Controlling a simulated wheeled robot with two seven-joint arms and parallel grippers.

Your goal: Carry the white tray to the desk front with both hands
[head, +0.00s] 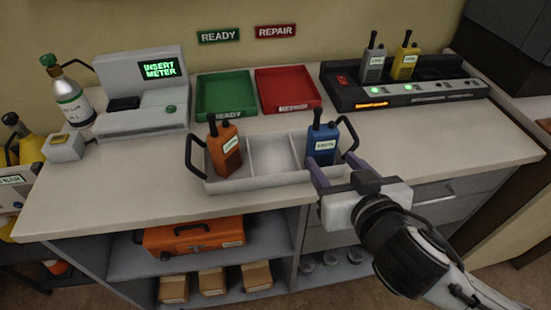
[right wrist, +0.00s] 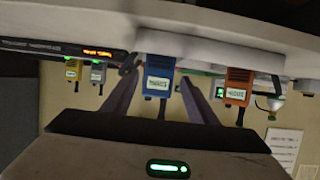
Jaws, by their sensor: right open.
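The white tray (head: 262,183) sits on the desk near its front edge, with a black handle at each end. An orange radio (head: 224,148) stands in its left compartment and a blue radio (head: 322,144) in its right one; the middle one looks empty. My right gripper (head: 339,172) is open at the tray's right end, close to the right handle (head: 350,137). The right wrist view, upside down, shows the tray (right wrist: 210,46) beyond the open fingers. I cannot tell whether a finger touches it. The left handle (head: 192,158) is free. My left gripper is not in view.
Green (head: 225,94) and red (head: 288,90) trays lie behind the white tray. A grey meter device (head: 140,118) stands at left and a charger rack (head: 420,95) with two radios at back right. The desk front (head: 120,205) is clear at left.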

